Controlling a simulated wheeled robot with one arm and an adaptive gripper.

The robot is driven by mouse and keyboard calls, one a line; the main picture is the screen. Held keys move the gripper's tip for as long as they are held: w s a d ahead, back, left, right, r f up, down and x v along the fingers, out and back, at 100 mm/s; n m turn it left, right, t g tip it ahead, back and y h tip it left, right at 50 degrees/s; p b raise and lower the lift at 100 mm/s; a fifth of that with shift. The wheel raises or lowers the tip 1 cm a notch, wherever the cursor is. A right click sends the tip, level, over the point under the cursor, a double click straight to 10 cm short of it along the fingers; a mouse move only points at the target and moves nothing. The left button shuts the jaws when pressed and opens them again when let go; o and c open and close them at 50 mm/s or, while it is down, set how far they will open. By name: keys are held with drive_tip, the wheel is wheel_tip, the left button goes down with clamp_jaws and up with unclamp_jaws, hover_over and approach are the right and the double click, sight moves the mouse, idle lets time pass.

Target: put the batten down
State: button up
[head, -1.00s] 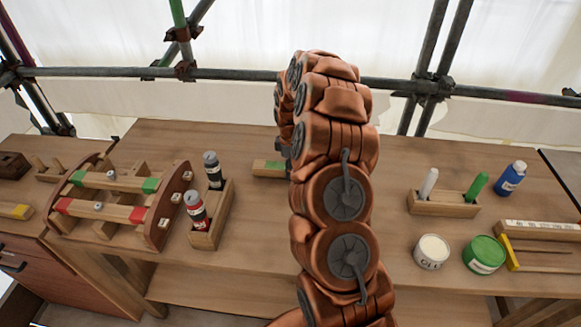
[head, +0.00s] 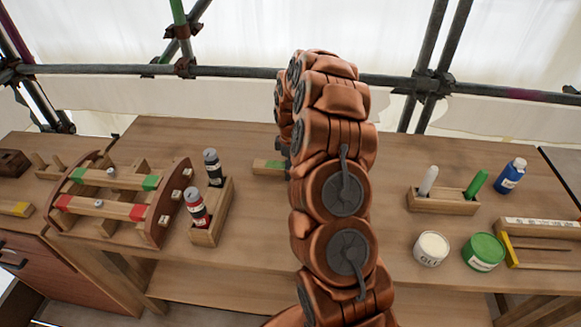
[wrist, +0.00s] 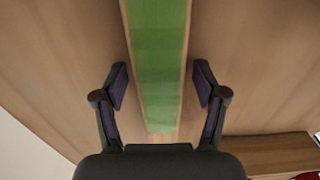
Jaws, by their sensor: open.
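The batten (head: 268,167) is a wooden strip with a green band. In the head view it lies on the bench top behind my arm, and its right part is hidden. In the wrist view the batten (wrist: 158,65) runs up the picture between the fingers, its green face towards the camera. My gripper (wrist: 160,85) is open, with one finger on each side of the batten and a visible gap on both sides. In the head view my gripper is mostly hidden behind my arm.
A rack (head: 160,215) with red-ended and green-ended battens stands at the left. A wooden holder (head: 212,225) with two bottles is left of my arm. A marker holder (head: 440,203), a glue tub (head: 431,248) and a green tub (head: 484,251) stand at the right. Bench between is clear.

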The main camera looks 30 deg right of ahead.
wheel_tip(320, 180, up, 11)
drive_tip(key=b, duration=0.4)
drive_tip(key=s+a+r+m, duration=0.1)
drive_tip(key=s+a+r, duration=0.2)
drive_tip(key=a, duration=0.3)
drive_tip(key=s+a+r, duration=0.3)
drive_tip(key=a+r, duration=0.1)
drive_tip(key=a, duration=0.1)
drive_tip(key=s+a+r+m, duration=0.2)
drive_tip(key=s+a, duration=0.5)
drive_tip(key=s, duration=0.2)
drive_tip(key=s+a+f+m+g, duration=0.1)
drive_tip(key=s+a+m, duration=0.2)
drive_tip(key=s, duration=0.8)
drive_tip(key=s+a+f+m, duration=0.1)
drive_tip(key=s+a+m, duration=0.2)
drive_tip(key=s, duration=0.9)
drive_tip(key=shift+f+m+g, duration=0.35)
drive_tip(key=shift+m+g, duration=0.05)
